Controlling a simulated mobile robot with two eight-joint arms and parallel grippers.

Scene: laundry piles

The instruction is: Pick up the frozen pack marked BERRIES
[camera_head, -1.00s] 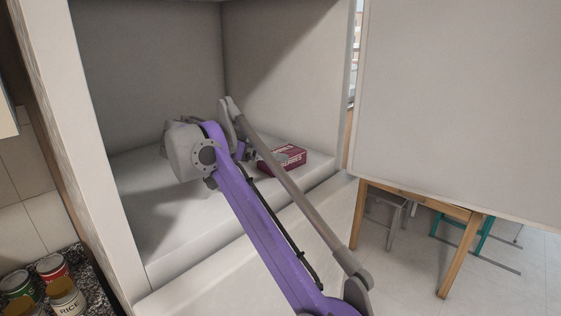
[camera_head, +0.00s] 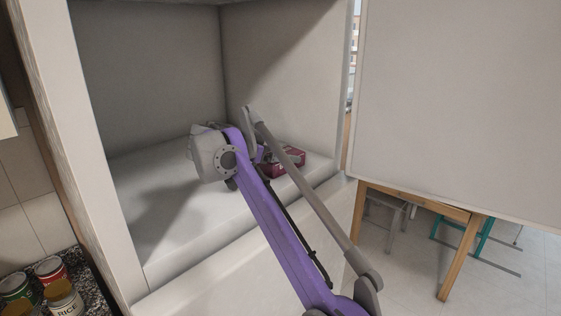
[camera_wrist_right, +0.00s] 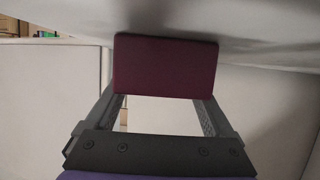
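The dark red frozen pack (camera_head: 287,162) lies on the white floor of the open compartment, near its right wall. My right arm partly covers it in the head view, and its label is not readable now. In the right wrist view the pack (camera_wrist_right: 165,65) shows as a plain maroon face against the pale surface. My right gripper (camera_wrist_right: 163,103) is open, its two fingers spread about as wide as the pack and reaching to its near edge. The fingertips are hidden at the pack, so contact is unclear. My left gripper is not in view.
The compartment's white floor (camera_head: 165,215) is otherwise bare, with walls at left, back and right. A large pale door panel (camera_head: 460,100) stands open at right, before a wooden table (camera_head: 415,200). Several cans (camera_head: 62,298) stand on the dark counter at lower left.

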